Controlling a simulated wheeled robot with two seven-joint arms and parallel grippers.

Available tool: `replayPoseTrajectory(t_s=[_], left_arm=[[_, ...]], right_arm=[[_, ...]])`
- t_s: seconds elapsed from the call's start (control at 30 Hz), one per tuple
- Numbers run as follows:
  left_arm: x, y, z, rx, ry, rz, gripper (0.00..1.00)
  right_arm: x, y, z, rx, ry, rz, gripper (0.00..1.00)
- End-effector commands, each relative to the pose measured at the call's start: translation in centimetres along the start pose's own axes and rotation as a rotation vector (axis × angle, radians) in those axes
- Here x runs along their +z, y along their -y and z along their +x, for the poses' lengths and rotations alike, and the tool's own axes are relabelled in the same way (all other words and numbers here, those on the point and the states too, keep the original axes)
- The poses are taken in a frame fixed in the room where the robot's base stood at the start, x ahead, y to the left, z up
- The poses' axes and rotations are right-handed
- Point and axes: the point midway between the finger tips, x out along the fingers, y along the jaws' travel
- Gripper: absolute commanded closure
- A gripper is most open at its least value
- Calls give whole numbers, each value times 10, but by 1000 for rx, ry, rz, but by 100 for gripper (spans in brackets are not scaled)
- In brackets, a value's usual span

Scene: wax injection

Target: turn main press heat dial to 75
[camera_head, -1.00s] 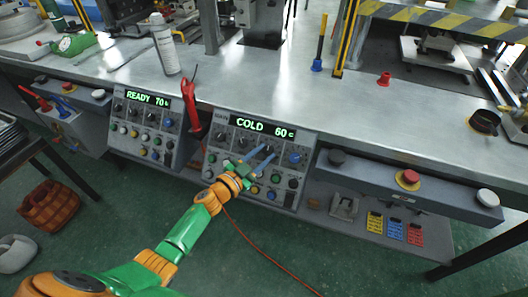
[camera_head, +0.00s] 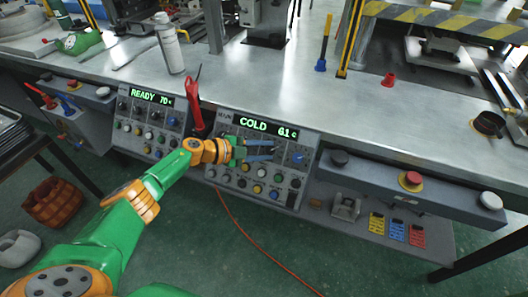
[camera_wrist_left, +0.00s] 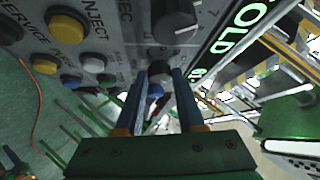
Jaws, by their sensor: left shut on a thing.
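The right-hand control panel (camera_head: 246,181) has a green display (camera_head: 266,130) reading COLD 61 c, with rows of knobs and buttons below. My left gripper (camera_head: 274,151) reaches it from the left, with its blue fingers at the upper knob row. In the left wrist view, the fingers (camera_wrist_left: 162,75) are shut on a dark round dial (camera_wrist_left: 160,69). The fingers partly hide the dial, and its label cannot be read. My right gripper is not in view.
A left panel (camera_head: 144,127) shows READY 70. A red button (camera_head: 411,180) is on the bench front at right. An orange cable (camera_head: 250,238) trails below.

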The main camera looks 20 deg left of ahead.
Motion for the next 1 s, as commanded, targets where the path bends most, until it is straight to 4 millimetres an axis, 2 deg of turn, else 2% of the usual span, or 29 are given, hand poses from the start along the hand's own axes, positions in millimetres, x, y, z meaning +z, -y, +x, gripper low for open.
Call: replayPoseTrajectory(t_s=[0.4,0.93,0.97,1.0], left_arm=[[0,3,1,104,-1,126,100],[-1,2,1,120,-4,142,100],[-1,2,1,120,-4,142,60],[-1,2,1,120,-4,142,49]], right_arm=[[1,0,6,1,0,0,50],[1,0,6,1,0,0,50],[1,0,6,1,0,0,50],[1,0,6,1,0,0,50]])
